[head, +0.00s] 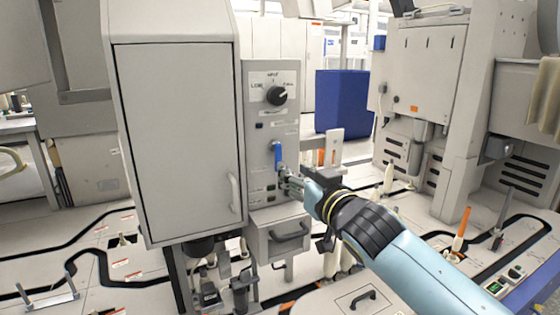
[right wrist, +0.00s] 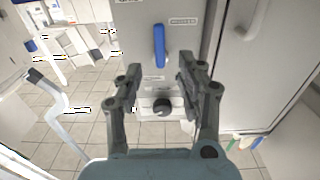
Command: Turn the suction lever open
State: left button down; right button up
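The blue suction lever (head: 278,156) stands upright on the narrow grey control panel (head: 256,150) beside the cabinet door. In the right wrist view the lever (right wrist: 159,45) is vertical, beyond the fingertips and roughly in line with the gap between them. My right gripper (head: 286,178) is at the panel, just below and slightly right of the lever in the head view. In the right wrist view its two dark fingers (right wrist: 158,78) are apart with nothing held between them. I cannot tell whether a finger touches the panel. My left gripper is not in view.
A black rotary dial (head: 276,95) sits above the lever. The large cabinet door (head: 178,140) with a pale handle is left of the panel. A drawer (head: 284,236) with a dark handle juts out below. A blue bin (head: 341,102) stands behind, to the right.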

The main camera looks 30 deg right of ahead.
aim_at(279, 160)
jog(key=w, duration=0.7)
jog(key=shift+w+d, duration=0.25)
jog(key=shift+w, duration=0.15)
jog(key=shift+a, duration=0.1)
grip_shut()
